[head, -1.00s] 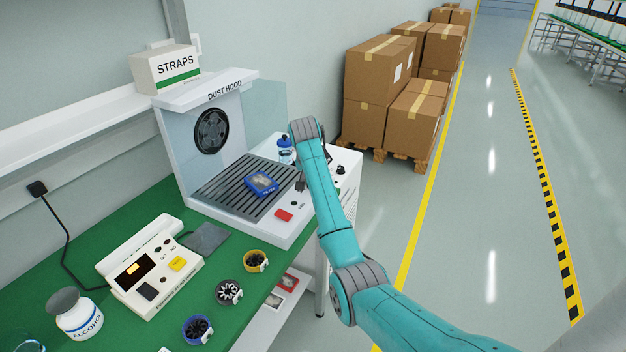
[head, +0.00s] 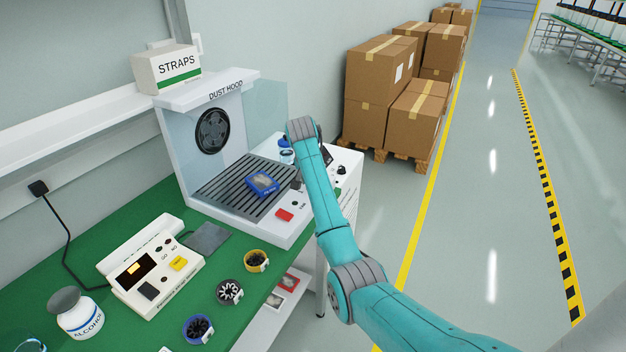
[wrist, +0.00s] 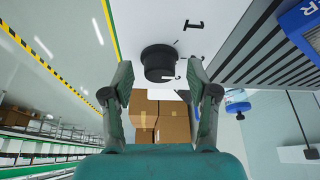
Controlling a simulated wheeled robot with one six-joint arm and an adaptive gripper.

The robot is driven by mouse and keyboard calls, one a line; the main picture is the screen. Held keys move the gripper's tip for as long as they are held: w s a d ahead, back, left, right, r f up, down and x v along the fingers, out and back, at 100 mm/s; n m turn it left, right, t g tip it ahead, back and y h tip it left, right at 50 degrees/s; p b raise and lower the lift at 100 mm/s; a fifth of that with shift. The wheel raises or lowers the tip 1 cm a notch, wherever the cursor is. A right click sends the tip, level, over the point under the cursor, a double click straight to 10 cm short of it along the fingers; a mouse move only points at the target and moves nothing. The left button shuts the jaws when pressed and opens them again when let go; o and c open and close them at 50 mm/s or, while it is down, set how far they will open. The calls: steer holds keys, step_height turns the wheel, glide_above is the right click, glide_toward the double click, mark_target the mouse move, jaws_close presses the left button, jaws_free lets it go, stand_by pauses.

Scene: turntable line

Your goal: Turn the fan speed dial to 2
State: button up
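The black round fan speed dial (wrist: 158,62) stands up from a white panel in the wrist view. A printed 1 and other partly hidden marks lie around it. Its pointer and setting cannot be read. My gripper (wrist: 160,73) is open, with one finger on each side of the dial in the picture. Gaps show between dial and fingers, and I see no clear contact. In the head view my teal arm reaches to the right side of the dust hood (head: 222,95) and hides the gripper and most of that panel.
Beside the dial is the hood's slotted grate (head: 225,188) with a blue box (head: 262,185) on it. A red button (head: 284,215) is on the hood's front. A blue-capped bottle (wrist: 237,100) stands close by. Cartons (head: 380,75) are stacked behind; the aisle at right is clear.

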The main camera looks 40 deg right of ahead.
steer(key=shift+r, duration=0.1)
steer(key=v, duration=1.1)
steer(key=shift+a+r, duration=0.2)
steer(key=shift+r, duration=0.15)
steer(key=shift+s, duration=0.1)
